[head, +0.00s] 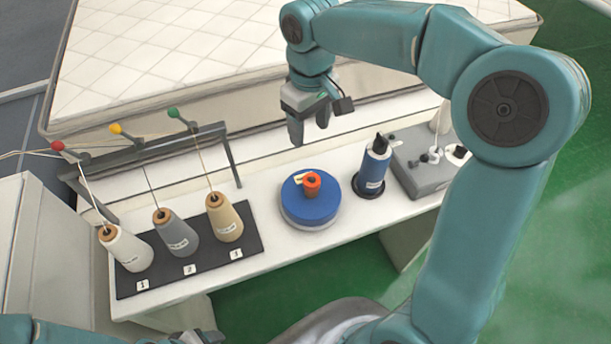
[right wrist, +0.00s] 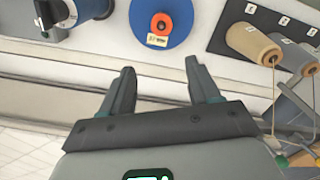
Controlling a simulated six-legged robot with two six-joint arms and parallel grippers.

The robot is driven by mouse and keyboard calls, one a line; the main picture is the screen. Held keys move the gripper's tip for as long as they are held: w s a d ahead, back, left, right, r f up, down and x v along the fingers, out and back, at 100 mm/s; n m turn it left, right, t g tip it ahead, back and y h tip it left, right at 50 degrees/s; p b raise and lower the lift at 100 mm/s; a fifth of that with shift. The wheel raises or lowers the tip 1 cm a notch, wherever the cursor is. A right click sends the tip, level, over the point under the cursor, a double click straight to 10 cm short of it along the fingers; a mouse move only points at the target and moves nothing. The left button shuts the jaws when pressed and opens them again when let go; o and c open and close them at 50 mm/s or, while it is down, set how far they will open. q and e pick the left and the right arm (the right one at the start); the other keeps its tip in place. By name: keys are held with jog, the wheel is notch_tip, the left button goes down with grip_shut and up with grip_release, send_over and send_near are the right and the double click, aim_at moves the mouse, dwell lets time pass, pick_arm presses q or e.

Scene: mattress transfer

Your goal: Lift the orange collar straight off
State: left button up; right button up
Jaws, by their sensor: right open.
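The orange collar (head: 312,184) sits at the middle of a round blue disc (head: 322,208) on the white bench. The right wrist view shows the collar (right wrist: 161,17) with a dark centre, and a small yellow label beside it on the disc. My right gripper (head: 309,138) is open and empty. It hangs above the back of the bench, behind the collar and apart from it; its spread fingers (right wrist: 160,72) show in the right wrist view. My left gripper (head: 196,338) shows only in part at the bottom edge, and its jaws cannot be made out.
Several thread cones stand left on a black numbered mat (head: 190,272), under a rack (head: 150,160) with coloured balls. A blue spool (head: 372,168) stands close right of the disc, beside a grey box (head: 418,180). A large quilted mattress (head: 180,50) lies behind.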

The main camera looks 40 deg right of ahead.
send_over(312, 177)
jog(key=f, duration=0.9)
jog(key=shift+w+d, duration=0.3)
jog(key=shift+w, duration=0.1)
jog(key=f+p, duration=0.1)
jog(key=s+f, duration=0.1)
jog(key=f, duration=0.1)
jog(key=shift+s+a+f+p, duration=0.1)
jog(key=shift+s+f+p, duration=0.1)
jog(key=shift+p, duration=0.15)
jog(key=shift+w+a+f, duration=0.1)
jog(key=shift+w+f, duration=0.1)
jog(key=shift+f, duration=0.45)
jog(key=shift+w+a+f, duration=0.1)
jog(key=shift+w+f, duration=0.05)
jog(key=shift+f, duration=0.45)
jog(key=shift+s+d, duration=0.15)
jog(key=shift+r, duration=0.1)
jog(key=c, duration=0.9)
jog(key=shift+c, duration=0.2)
